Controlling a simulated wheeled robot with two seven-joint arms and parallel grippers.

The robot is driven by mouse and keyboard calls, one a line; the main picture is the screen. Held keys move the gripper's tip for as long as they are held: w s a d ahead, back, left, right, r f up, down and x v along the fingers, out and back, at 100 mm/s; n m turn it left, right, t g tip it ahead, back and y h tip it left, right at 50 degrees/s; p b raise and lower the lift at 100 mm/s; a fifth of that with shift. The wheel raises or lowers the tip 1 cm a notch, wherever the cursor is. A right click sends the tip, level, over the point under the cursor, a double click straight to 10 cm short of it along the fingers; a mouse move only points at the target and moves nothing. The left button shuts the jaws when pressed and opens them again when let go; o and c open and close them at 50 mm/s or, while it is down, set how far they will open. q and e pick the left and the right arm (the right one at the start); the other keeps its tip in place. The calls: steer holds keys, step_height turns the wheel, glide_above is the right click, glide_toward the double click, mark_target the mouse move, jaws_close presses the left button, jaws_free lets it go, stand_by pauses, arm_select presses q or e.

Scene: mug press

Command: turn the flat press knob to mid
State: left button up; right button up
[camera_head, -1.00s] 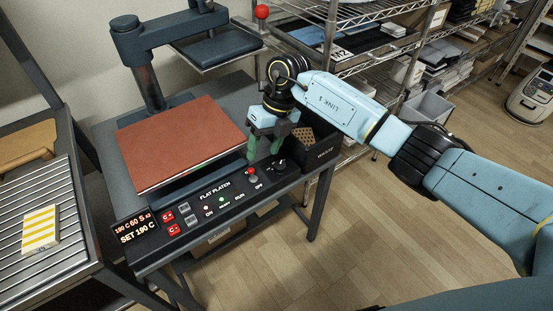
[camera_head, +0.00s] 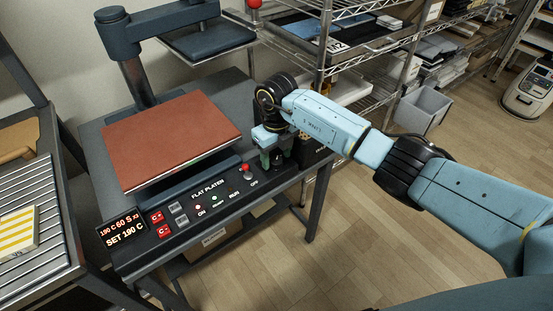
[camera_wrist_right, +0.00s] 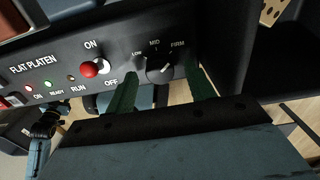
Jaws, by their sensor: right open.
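The flat press knob (camera_wrist_right: 158,71) is a black dial at the right of the control panel, in the right wrist view. LOW, MID and FIRM are printed around it. Its pale pointer mark slants up and right, toward FIRM. My right gripper (camera_wrist_right: 163,77) is open, with one green finger on each side of the knob; I cannot tell whether they touch it. In the head view the right gripper (camera_head: 271,158) is at the panel's right end and mostly hides the knob. My left gripper is not in view.
A red-tipped toggle (camera_wrist_right: 95,68) stands left of the knob, between ON and OFF. The press has a brown flat platen (camera_head: 170,137) and a lit display (camera_head: 121,227). A dark bin (camera_head: 313,153) sits just right of the gripper. Wire shelves (camera_head: 350,60) stand behind.

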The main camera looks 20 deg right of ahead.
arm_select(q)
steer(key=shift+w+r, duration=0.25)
arm_select(e)
steer(key=shift+f, duration=0.55)
steer(key=c, duration=1)
